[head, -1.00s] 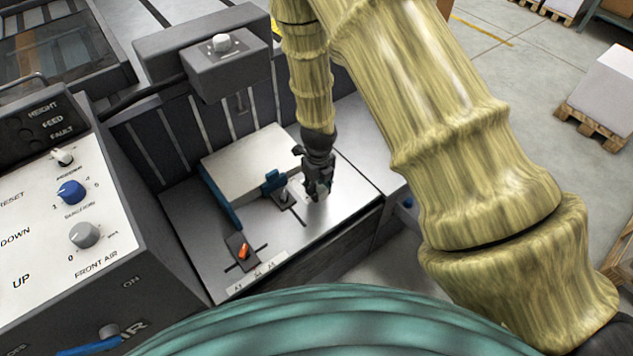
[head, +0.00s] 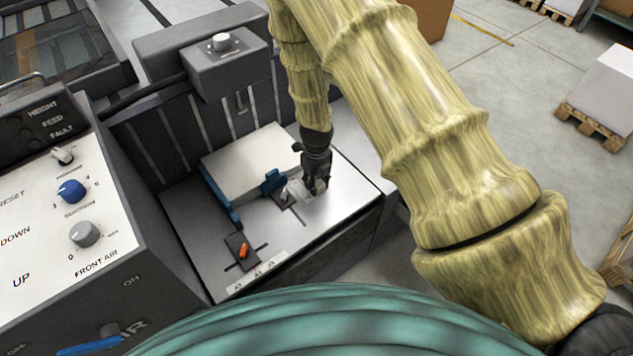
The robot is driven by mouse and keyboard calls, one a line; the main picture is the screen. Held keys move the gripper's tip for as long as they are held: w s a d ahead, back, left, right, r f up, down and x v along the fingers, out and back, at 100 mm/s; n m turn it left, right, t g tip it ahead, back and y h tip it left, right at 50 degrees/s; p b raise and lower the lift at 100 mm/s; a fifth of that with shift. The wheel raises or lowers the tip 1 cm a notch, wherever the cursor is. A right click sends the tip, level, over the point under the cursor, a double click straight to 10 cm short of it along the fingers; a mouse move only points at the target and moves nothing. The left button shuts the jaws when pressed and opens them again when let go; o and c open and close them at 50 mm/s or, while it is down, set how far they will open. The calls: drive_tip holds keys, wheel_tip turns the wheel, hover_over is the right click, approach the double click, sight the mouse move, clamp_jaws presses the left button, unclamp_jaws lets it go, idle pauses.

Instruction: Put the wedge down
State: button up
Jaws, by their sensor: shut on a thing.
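My gripper (head: 314,187) points down over the right part of the metal tray (head: 345,190), right of the paper stack. It is shut on the wedge (head: 299,189), a small pale, clear-looking piece that shows at the left of the fingertips. The fingers hide part of the wedge. It is low, close to the tray surface, but I cannot tell whether it touches. It lies just right of the blue side guide (head: 273,182) and its dark slider plate.
The white paper stack (head: 248,160) lies on the tray behind the guide. A dark slider with an orange lever (head: 243,252) sits at the front left. A grey sensor box (head: 228,62) overhangs the back. A control panel (head: 60,220) stands at left. The tray's right front is clear.

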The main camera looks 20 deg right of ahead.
sight(317, 182)
drive_tip(key=o, duration=1)
drive_tip(key=shift+f, duration=0.15)
wheel_tip(317, 182, up, 12)
drive_tip(key=shift+r+p, duration=0.15)
drive_tip(key=shift+p, duration=0.25)
